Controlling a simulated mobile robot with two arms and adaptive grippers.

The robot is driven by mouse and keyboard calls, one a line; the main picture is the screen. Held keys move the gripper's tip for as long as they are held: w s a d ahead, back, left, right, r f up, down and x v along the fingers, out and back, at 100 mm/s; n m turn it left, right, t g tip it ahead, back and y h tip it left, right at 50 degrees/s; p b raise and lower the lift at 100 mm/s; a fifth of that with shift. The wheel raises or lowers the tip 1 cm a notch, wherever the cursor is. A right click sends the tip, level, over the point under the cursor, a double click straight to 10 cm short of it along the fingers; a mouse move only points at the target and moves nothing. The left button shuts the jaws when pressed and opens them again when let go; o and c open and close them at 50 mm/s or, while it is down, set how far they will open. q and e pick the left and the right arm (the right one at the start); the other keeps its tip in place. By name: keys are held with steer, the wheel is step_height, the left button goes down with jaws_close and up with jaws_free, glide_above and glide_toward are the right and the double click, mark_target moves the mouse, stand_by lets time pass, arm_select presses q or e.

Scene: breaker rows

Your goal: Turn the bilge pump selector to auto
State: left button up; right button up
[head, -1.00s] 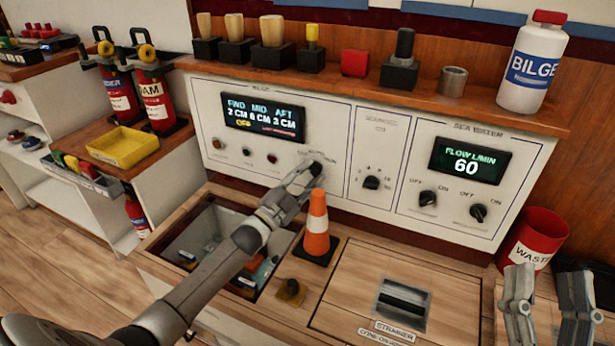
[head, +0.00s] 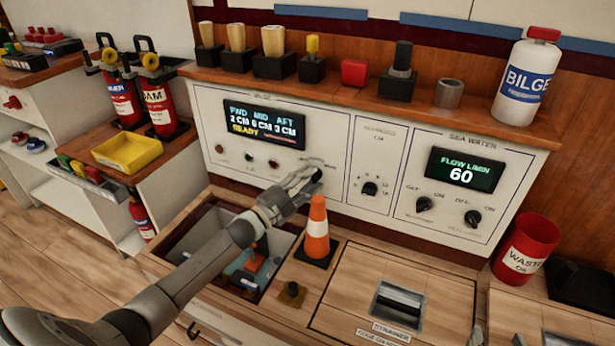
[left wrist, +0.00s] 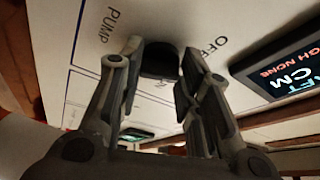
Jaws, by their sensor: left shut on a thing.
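The bilge panel (head: 222,110) is white, and its display (head: 263,122) reads READY in yellow under the FWD, MID and AFT levels. My left gripper (head: 314,177) is at the panel's lower right, shut on the dark selector knob. In the left wrist view the black knob (left wrist: 160,60) sits between the fingers of the left gripper (left wrist: 160,78), with OFF and PUMP lettered on either side. The fingers hide part of the lettering and the knob's pointer. My right gripper (head: 542,341) shows only its tips, apart, at the bottom edge.
An orange cone (head: 317,232) stands just below my left gripper. An open bin (head: 196,236) lies under my left forearm. The sea water panel (head: 448,207) and a red waste bucket (head: 527,246) are to the right. A strainer hatch (head: 350,290) is in front.

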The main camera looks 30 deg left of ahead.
arm_select(q)
steer(key=m+p, duration=0.1)
steer(key=m, duration=0.1)
steer(key=m+g+p, duration=0.1)
steer(key=m+p, duration=0.1)
steer(key=shift+r+g+p, duration=0.1)
steer(key=shift+g+p, duration=0.2)
arm_select(e)
steer(key=s+d+f+g+h, duration=0.1)
steer(key=s+d+f+g, duration=0.1)
steer(key=s+f+g, duration=0.2)
steer(key=s+d+f+g+h, duration=0.1)
steer(key=s+d+f+g, duration=0.2)
steer(key=s, duration=0.8)
step_height(320, 180, down, 3)
steer(key=g, duration=0.3)
steer(key=shift+s+d+r+m+h, duration=0.2)
steer(key=shift+d+m+h, duration=0.1)
steer(key=shift+h, duration=0.1)
arm_select(q)
steer(key=o, duration=1)
arm_select(e)
steer(key=shift+w, duration=0.1)
arm_select(q)
steer(key=shift+s+a, duration=0.1)
steer(key=shift+s, duration=0.05)
